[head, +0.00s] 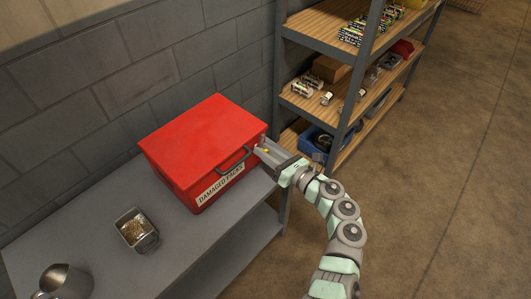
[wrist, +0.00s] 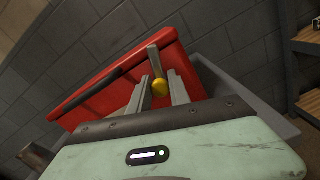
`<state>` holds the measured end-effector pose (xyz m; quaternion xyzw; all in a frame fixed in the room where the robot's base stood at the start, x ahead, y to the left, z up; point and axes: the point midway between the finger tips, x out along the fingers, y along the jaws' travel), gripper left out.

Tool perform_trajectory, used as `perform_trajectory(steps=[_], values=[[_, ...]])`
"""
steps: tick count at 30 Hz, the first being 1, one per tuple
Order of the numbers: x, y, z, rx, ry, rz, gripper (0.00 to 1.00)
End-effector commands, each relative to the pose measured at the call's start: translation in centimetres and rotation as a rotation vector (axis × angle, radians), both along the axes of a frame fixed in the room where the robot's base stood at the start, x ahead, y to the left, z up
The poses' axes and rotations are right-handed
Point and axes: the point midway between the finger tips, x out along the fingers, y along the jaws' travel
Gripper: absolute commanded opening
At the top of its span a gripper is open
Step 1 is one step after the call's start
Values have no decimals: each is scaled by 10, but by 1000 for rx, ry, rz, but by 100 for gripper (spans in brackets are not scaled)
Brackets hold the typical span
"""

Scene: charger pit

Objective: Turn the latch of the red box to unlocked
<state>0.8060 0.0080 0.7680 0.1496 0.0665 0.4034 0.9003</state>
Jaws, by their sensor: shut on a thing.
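The red box (head: 205,140) sits on the grey bench against the wall, lid closed. Its front has a dark handle (head: 233,160) and a white label reading "DAMAGED PACKS" (head: 221,184). In the wrist view the latch (wrist: 153,60) is a greyish bar with a yellow knob (wrist: 160,88) at the box's front, near its right end. My gripper (head: 263,148) is at that right end, shut on the latch, with a finger on each side of it. In the head view the fingers hide most of the latch. I cannot tell its lock position.
The grey bench (head: 92,218) holds a square metal tin of small brass-coloured bits (head: 137,231) and a metal jug (head: 66,281) at left. A shelf rack (head: 349,108) with batteries and bins stands close at right. Open floor (head: 450,190) lies beyond.

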Motion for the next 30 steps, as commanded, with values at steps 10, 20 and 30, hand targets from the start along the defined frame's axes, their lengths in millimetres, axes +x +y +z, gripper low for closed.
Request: perform_trajectory(steps=[10, 20, 30], values=[[1, 0, 2, 221, 249, 0, 0], [1, -1, 1, 429, 483, -2, 0], [2, -1, 1, 636, 713, 0, 0]])
